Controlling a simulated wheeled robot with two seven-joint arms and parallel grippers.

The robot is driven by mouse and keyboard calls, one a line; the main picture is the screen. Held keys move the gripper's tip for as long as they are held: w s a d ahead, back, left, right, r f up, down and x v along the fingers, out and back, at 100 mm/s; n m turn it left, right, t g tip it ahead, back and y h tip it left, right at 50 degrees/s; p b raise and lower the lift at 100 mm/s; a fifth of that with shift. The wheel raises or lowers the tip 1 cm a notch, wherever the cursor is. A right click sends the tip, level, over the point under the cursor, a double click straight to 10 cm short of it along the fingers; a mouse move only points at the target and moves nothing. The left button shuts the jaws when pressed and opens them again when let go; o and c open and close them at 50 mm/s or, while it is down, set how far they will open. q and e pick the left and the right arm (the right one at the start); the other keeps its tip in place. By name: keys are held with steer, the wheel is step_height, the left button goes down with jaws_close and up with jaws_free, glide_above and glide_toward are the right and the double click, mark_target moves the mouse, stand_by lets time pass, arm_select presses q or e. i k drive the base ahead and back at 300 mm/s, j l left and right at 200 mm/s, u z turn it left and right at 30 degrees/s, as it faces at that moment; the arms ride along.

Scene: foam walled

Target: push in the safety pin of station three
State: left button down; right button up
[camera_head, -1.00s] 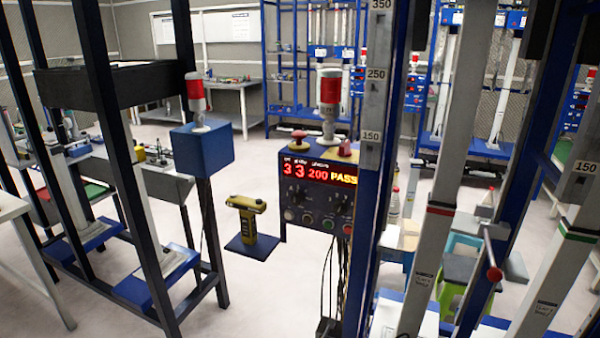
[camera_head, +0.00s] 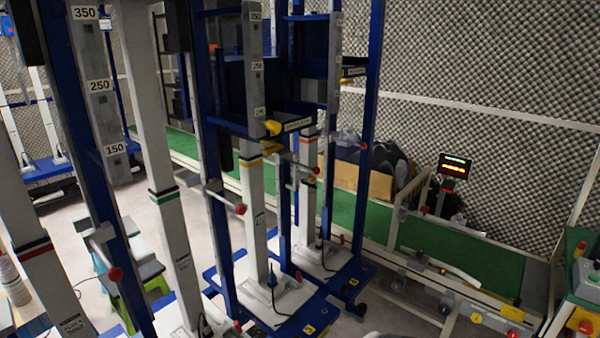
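A row of tall test stations with blue frames and white columns fills the left and middle of the head view. Red-knobbed pins stick out from the frames: a near-left pin (camera_head: 115,274), a middle pin (camera_head: 240,209) and a farther pin (camera_head: 316,170). The columns carry coloured bands: a red band (camera_head: 34,247), a green band (camera_head: 164,196) and a yellow band (camera_head: 271,147). Neither of my grippers is in view.
A green conveyor (camera_head: 480,258) with a pale frame runs along the foam wall (camera_head: 480,80). A small lit display (camera_head: 455,165) stands beside it. Grey floor shows at the left between the stations.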

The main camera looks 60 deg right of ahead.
mark_target(316, 170)
steer(key=z, duration=2.1)
